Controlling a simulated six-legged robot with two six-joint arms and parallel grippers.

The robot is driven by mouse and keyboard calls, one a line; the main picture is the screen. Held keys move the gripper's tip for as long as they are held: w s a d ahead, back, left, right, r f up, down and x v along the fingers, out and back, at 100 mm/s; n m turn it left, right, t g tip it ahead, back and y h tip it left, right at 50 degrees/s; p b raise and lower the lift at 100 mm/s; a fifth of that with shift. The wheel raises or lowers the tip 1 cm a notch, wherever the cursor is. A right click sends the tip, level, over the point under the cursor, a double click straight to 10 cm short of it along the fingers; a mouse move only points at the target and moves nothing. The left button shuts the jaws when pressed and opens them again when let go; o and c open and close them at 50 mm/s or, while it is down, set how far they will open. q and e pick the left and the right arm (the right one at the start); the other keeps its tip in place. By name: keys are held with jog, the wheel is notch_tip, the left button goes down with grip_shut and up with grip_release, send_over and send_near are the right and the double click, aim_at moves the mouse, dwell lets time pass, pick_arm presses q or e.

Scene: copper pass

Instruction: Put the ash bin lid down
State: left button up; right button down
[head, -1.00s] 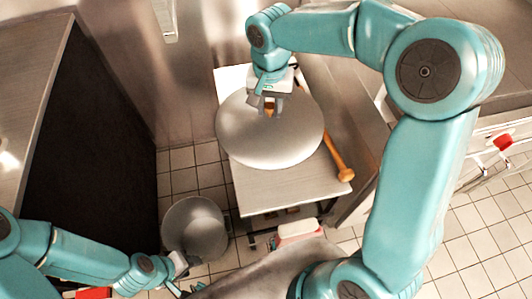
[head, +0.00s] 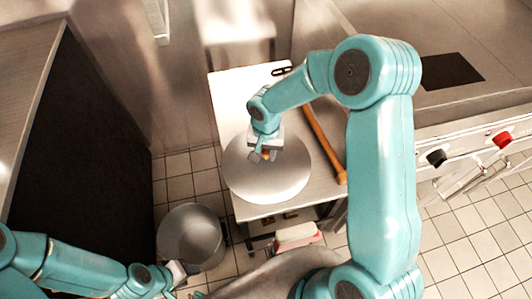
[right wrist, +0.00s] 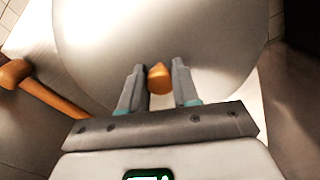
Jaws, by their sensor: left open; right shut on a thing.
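The ash bin lid (head: 262,185) is a round grey disc over the front of the small table; I cannot tell whether it touches the top. My right gripper (head: 266,154) is above it, shut on its orange-brown knob. The right wrist view shows the knob (right wrist: 159,78) between the fingers (right wrist: 160,82) and the lid's broad face (right wrist: 155,35). The open grey ash bin (head: 190,238) stands on the tiled floor, left of the table. My left gripper (head: 186,282) is open by the bin's lower right side, partly cut off by the bottom frame edge.
The small table (head: 228,95) has bare space behind the lid. A wooden-handled tool (head: 324,143) lies along its right side, with a small black object (head: 281,71) at the back. A steel counter with knobs (head: 436,157) stands right. A red-and-white thing (head: 297,237) sits below the table.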

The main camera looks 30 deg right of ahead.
jog(key=shift+w+f, duration=0.1)
jog(key=shift+f, duration=0.4)
jog(key=shift+f, duration=0.15)
jog(key=c, duration=0.8)
grip_release()
jog(key=shift+r, duration=0.2)
